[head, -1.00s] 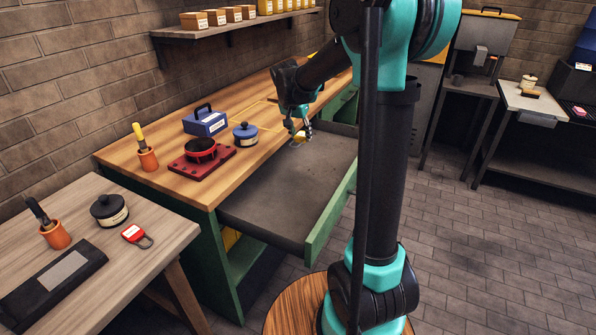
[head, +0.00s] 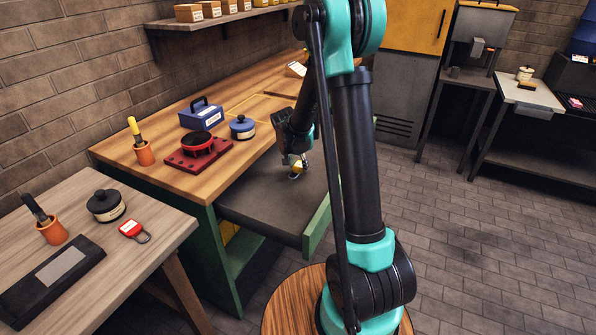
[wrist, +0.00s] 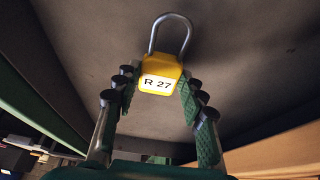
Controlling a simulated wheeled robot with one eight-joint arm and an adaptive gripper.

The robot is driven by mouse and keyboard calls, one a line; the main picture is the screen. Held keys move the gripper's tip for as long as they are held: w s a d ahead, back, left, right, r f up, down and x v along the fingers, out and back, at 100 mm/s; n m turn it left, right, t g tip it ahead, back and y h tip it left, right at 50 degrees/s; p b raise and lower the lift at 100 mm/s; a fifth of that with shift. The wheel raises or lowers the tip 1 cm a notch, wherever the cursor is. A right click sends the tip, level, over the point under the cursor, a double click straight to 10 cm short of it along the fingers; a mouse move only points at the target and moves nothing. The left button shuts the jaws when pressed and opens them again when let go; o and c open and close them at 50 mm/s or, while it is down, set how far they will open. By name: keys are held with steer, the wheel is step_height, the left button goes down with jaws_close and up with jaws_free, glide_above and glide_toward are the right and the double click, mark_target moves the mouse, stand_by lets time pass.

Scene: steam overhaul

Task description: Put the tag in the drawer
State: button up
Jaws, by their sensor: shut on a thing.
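The tag (wrist: 158,82) is a yellow lock-shaped piece with a grey shackle and a white label reading "R 27". In the wrist view my gripper (wrist: 160,88) is shut on its yellow body, one finger on each side, with the shackle pointing away. The drawer floor is dark grey and bare where visible. Whether the tag touches the floor I cannot tell. My arm hides the drawer's right part.
On the wooden bench top (head: 240,165) stand a blue box (head: 202,116), a blue lidded pot (head: 243,128) and a red stand (head: 200,150). A red tag (head: 133,230) and black pot (head: 106,205) sit on the left table. The drawer's green front (head: 316,225) stands out over the floor.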

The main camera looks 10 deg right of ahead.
mark_target(297, 168)
steer(key=shift+f, duration=1.5)
steer(key=shift+f, duration=0.1)
steer(key=o, duration=1)
steer(key=shift+o, duration=0.2)
steer(key=v, duration=1.2)
steer(key=shift+r, duration=0.2)
steer(key=shift+w, duration=0.1)
